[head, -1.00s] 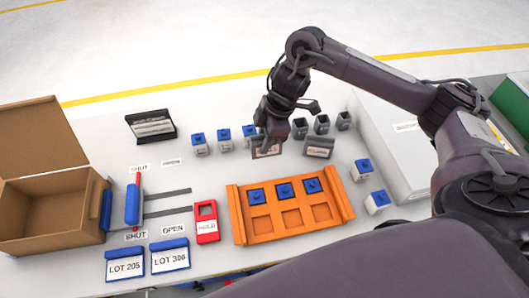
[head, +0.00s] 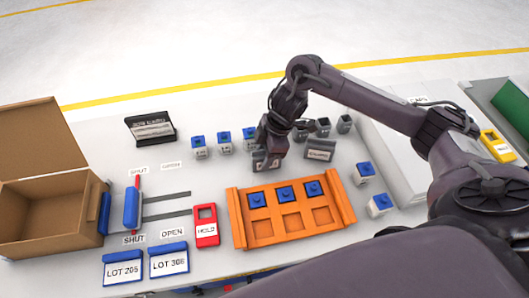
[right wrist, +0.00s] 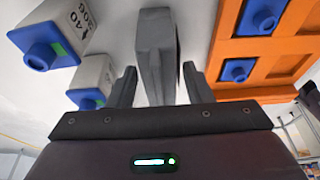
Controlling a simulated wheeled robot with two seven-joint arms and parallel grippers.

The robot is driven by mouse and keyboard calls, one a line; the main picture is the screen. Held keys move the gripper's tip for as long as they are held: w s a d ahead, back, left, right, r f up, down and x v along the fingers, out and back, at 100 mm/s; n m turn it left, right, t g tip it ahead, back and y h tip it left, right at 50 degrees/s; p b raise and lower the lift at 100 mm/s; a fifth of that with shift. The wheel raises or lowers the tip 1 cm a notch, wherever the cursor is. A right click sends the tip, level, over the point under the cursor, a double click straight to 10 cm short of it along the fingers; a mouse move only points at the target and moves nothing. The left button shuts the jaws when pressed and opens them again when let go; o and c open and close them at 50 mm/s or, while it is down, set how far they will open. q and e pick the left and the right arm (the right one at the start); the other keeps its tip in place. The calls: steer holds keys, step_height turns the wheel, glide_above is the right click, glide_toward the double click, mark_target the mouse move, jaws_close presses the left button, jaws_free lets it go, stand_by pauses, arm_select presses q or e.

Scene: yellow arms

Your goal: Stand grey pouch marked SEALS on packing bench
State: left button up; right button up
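A grey pouch (head: 266,164) with a pale label stands on the white bench (head: 100,148), behind the orange tray. Its label is too small and too covered to read. My right gripper (head: 270,152) is down over it and hides its upper part. In the right wrist view the grey pouch (right wrist: 155,50) rises between the two fingers of my right gripper (right wrist: 158,85). The fingers look spread, with narrow gaps beside the pouch; I cannot see firm contact. My left gripper is out of view.
Another grey labelled pouch (head: 319,151) stands just right. Blue-topped white blocks (head: 223,138) are close on the left, and small grey containers (head: 323,127) stand behind. The orange tray (head: 240,232) is in front. An open carton (head: 45,215) is at the left.

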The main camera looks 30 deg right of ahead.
steer(key=shift+o, duration=0.3)
steer(key=shift+r, duration=0.1)
steer(key=shift+r, duration=0.3)
steer(key=p+v, duration=0.2)
steer(key=v, duration=0.9)
steer(key=shift+d+r+p, duration=0.2)
steer(key=shift+r+p, duration=0.1)
